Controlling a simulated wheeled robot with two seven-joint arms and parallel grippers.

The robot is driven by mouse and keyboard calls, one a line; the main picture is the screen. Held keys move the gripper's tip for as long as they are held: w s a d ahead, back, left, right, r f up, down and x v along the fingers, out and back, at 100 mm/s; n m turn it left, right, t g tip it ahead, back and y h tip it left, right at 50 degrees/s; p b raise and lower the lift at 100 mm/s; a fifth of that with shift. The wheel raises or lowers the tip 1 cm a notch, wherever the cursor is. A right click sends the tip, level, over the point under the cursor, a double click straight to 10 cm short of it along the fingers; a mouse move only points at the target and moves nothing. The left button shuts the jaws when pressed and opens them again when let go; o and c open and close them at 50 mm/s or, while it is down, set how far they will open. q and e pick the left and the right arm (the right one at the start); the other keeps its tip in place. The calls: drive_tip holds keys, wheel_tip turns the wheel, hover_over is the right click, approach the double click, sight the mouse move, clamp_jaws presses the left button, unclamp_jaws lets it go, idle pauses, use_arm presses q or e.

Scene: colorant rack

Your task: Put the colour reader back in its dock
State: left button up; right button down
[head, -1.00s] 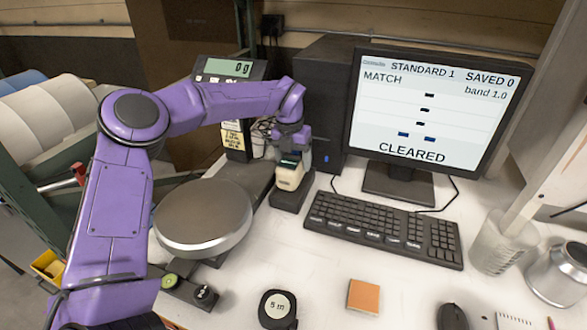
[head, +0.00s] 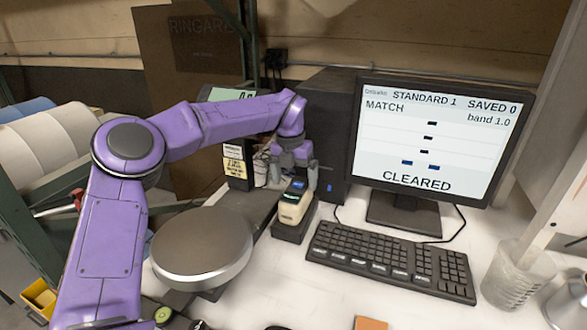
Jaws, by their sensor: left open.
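The colour reader (head: 294,207), a cream handheld device with a dark top, sits in its dark dock (head: 291,231) between the scale and the keyboard. It stands nearly upright with its lower end in the dock; how deep it is seated I cannot tell. My left gripper (head: 294,180) is just above and behind the reader, its fingers spread to either side of the reader's top. It is open and appears clear of the reader. My right gripper is not in view.
A round scale pan (head: 203,246) stands left of the dock. A black keyboard (head: 392,259) and a monitor (head: 438,135) reading "CLEARED" are to the right. A dark computer case (head: 338,130) stands close behind the gripper. A clear beaker (head: 516,276) is at far right.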

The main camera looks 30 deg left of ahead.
use_arm(q)
wheel_tip(320, 180, up, 7)
drive_tip(key=shift+s+f, duration=0.2)
drive_tip(key=shift+s, duration=0.15)
